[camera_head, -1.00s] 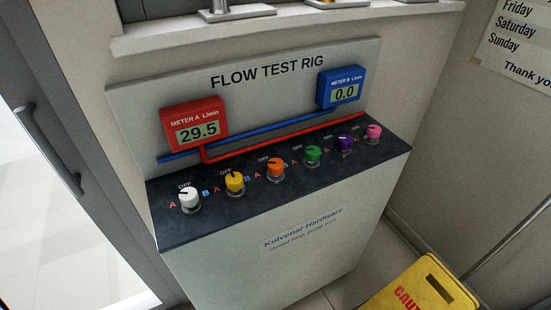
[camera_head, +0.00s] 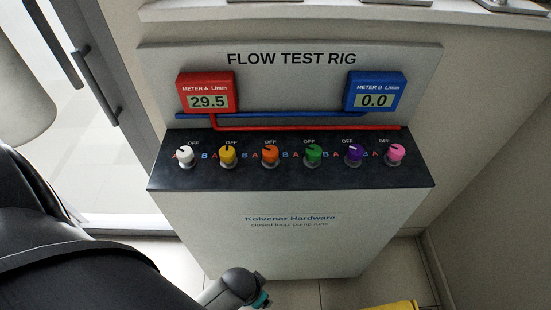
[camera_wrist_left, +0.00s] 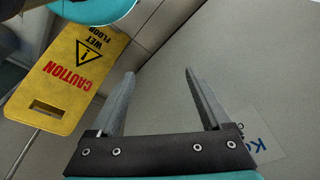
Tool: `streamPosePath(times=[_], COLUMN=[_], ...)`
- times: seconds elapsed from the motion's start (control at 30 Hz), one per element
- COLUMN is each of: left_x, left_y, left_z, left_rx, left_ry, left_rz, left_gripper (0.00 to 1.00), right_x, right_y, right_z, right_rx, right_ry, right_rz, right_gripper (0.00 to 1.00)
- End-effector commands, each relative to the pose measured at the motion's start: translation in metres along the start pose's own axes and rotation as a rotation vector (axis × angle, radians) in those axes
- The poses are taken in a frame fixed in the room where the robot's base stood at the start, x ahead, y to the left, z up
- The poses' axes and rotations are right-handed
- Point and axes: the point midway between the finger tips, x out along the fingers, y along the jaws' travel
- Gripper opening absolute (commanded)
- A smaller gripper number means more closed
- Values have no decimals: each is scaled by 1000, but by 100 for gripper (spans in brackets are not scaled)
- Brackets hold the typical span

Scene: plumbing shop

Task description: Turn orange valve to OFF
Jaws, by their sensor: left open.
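The orange valve (camera_head: 270,154) is a round knob on the dark top of the flow test rig, third from the left in a row of coloured knobs. Its dark mark seems to point left, toward the A beside it; OFF is printed above it. My left gripper (camera_wrist_left: 159,73) is open and empty in the left wrist view, in front of the rig's pale front panel (camera_wrist_left: 240,85), below the knobs. In the head view my left arm comes in at the lower left, and its fingers do not show. My right gripper is not in view.
White (camera_head: 185,156), yellow (camera_head: 228,156) and green (camera_head: 313,156) knobs flank the orange one, with purple and pink further right. Red meter A (camera_head: 207,93) reads 29.5; blue meter B (camera_head: 375,91) reads 0.0. A yellow wet floor sign (camera_wrist_left: 68,75) stands near the rig.

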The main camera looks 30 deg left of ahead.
Motion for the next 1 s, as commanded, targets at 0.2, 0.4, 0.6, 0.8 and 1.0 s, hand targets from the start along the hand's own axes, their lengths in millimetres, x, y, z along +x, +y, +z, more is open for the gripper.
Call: streamPosePath(times=[0.2, 0.4, 0.6, 0.8, 1.0], left_x=[-90, -176, -221, -237, -252], left_y=[-3, 2, 8, -4, -40], left_z=[-55, -110, -159, -199, -238], left_rx=[-9, 1, 39, 53, 3], left_ry=[47, 91, 72, 10, -69], left_rz=[8, 50, 110, 114, 71], left_gripper=[82, 82, 82, 82, 82], right_x=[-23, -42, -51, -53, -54], right_y=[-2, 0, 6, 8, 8], right_z=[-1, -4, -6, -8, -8], right_rx=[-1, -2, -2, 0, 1], right_ry=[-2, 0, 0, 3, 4], right_rz=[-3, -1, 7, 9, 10], right_gripper=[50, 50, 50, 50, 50])
